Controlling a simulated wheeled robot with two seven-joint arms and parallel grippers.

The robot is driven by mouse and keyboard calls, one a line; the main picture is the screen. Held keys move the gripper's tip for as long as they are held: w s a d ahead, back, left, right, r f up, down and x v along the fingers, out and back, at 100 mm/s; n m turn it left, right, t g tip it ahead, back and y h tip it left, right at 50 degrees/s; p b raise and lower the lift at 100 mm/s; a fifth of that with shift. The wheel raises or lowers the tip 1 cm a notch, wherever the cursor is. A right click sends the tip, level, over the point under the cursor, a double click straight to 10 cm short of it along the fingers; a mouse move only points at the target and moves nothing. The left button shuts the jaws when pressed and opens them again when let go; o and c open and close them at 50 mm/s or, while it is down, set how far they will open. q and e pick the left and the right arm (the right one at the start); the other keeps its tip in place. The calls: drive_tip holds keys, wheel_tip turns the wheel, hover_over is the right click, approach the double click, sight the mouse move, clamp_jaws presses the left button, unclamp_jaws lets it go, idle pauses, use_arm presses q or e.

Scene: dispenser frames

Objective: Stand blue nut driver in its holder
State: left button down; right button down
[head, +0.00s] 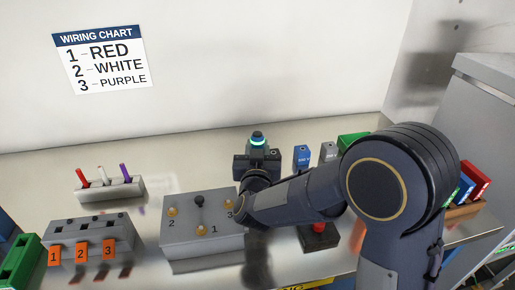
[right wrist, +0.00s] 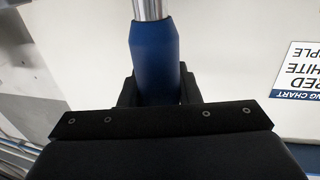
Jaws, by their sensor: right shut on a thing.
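The blue nut driver (right wrist: 155,58) is in my right gripper (right wrist: 158,90), which is shut on its blue handle. Its bright metal shaft runs out of the top of the right wrist view, so its tip is hidden. In the head view my right gripper is by the dark wrist (head: 257,165) behind the grey numbered box, and I cannot make out the driver there. A small blue block (head: 302,157) with a white marking stands right of the wrist; I cannot tell whether it is the holder. My left gripper is not in view.
A grey rack (head: 137,186) holds red, white and purple pieces. A grey box (head: 185,240) with numbered terminals and an orange-tagged block (head: 125,232) stand in front. A grey block (head: 328,151) and a green block (head: 352,142) stand right. A dark base (head: 318,242) sits under my arm.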

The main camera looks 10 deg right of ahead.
drive_tip(key=shift+f, duration=0.1)
drive_tip(key=c, duration=1.1)
unclamp_jaws()
drive_tip(key=shift+o, duration=0.2)
